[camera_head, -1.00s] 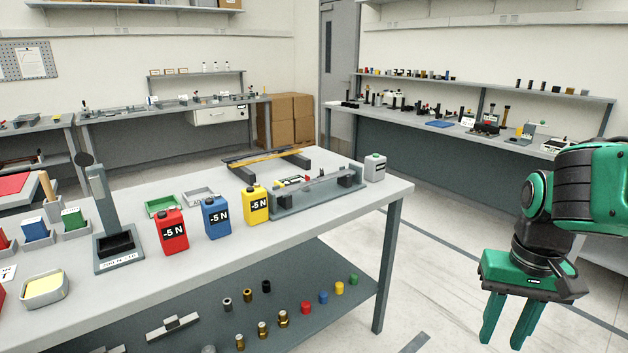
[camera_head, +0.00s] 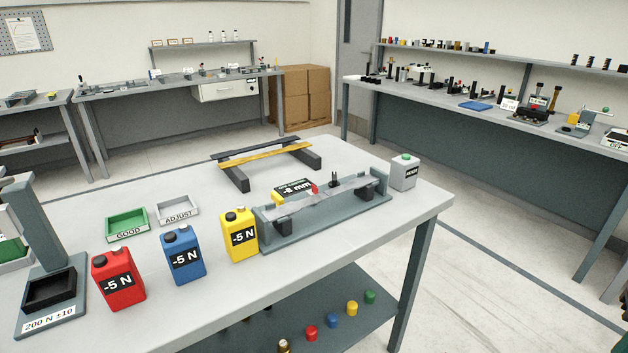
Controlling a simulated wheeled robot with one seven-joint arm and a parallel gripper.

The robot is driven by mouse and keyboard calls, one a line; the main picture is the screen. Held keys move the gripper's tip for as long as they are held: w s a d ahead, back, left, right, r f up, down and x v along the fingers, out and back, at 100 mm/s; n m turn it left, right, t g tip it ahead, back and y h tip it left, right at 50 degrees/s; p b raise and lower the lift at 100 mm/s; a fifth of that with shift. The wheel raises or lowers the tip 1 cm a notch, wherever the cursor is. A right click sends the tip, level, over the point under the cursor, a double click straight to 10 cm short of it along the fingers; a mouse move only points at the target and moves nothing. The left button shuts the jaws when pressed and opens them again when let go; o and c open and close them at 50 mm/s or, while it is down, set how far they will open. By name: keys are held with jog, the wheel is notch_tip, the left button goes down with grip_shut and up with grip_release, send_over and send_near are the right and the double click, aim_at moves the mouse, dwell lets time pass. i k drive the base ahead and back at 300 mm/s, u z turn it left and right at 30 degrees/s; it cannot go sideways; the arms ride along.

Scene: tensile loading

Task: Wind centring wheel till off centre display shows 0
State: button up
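The grey fixture (camera_head: 330,226) with a long open bed stands near the right end of the front table. A small black display (camera_head: 294,188) behind its bed seems to read -8 mm. A strip (camera_head: 335,192) spans the bed between dark end blocks. A small red part (camera_head: 314,189) and a dark upright piece (camera_head: 334,180) sit near the strip's middle. A yellow part (camera_head: 278,197) is beside the display. I cannot tell which part is the centring wheel. My gripper is not in view now.
Yellow (camera_head: 239,235), blue (camera_head: 184,256) and red (camera_head: 118,279) canisters marked -5 N stand left of the fixture. A grey box (camera_head: 404,172) stands at its right end. Green (camera_head: 127,225) and grey (camera_head: 178,211) trays lie behind the canisters. Floor is clear right of the table.

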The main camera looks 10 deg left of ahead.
aim_at(334, 180)
jog(key=u, duration=0.35)
jog(key=i, duration=0.85)
jog(key=u, duration=0.6)
